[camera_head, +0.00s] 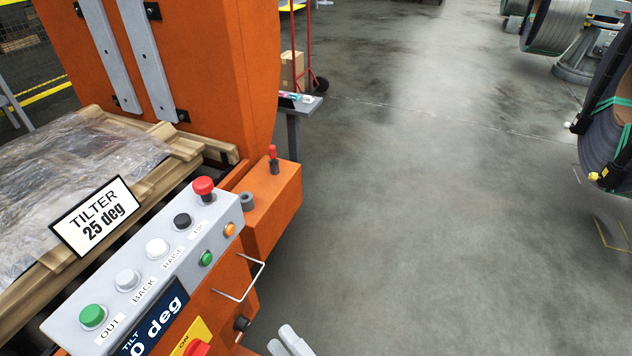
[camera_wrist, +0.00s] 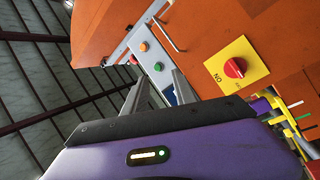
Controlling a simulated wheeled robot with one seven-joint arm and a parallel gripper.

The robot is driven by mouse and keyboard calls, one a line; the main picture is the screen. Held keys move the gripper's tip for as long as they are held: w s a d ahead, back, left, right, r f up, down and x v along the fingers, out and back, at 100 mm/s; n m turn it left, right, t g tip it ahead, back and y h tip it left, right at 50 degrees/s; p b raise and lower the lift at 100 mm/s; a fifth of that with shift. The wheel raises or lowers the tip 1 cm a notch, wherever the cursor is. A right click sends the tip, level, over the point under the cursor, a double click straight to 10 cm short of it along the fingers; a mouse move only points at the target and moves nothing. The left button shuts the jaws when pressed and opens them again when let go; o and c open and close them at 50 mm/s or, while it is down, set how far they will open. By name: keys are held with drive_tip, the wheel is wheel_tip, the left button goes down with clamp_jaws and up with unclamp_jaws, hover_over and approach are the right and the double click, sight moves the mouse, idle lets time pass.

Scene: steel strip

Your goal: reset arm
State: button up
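My gripper (camera_head: 283,337) shows at the bottom edge of the head view, just right of the orange machine's front and clear of it. In the wrist view my gripper (camera_wrist: 160,77) points at the machine's control box (camera_wrist: 155,52). Its two grey fingers stand apart with nothing between them. The grey control box (camera_head: 150,270) carries several buttons, including a red mushroom button (camera_head: 203,186), and a tilt display (camera_head: 155,325). A red rotary switch on a yellow plate (camera_wrist: 235,68) shows right of my fingers in the wrist view.
A wire handle (camera_head: 243,282) and an orange side box with a red-topped lever (camera_head: 273,160) jut out near my gripper. The floor to the right (camera_head: 430,220) is clear up to the coils.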

drive_tip(key=s+d+r+m+t+h, duration=0.2)
drive_tip(key=s+d+m+h, duration=0.25)
drive_tip(key=d+m, duration=0.3)
drive_tip(key=s+d+r+m+t+h, duration=0.1)
drive_tip(key=s+d+r+m+h, duration=0.35)
drive_tip(key=d, duration=0.45)
drive_tip(key=s+d+r+m+g+h, duration=0.1)
drive_tip(key=s+d+m+g+h, duration=0.1)
drive_tip(key=s+d+m, duration=0.4)
drive_tip(key=s+d+r+m+g+h, duration=0.1)
drive_tip(key=s+d+m+h, duration=0.2)
drive_tip(key=s, duration=0.5)
wheel_tip(320, 180, up, 14)
drive_tip(key=p, duration=1.4)
drive_tip(key=shift+w+n, duration=0.15)
drive_tip(key=shift+n, duration=0.15)
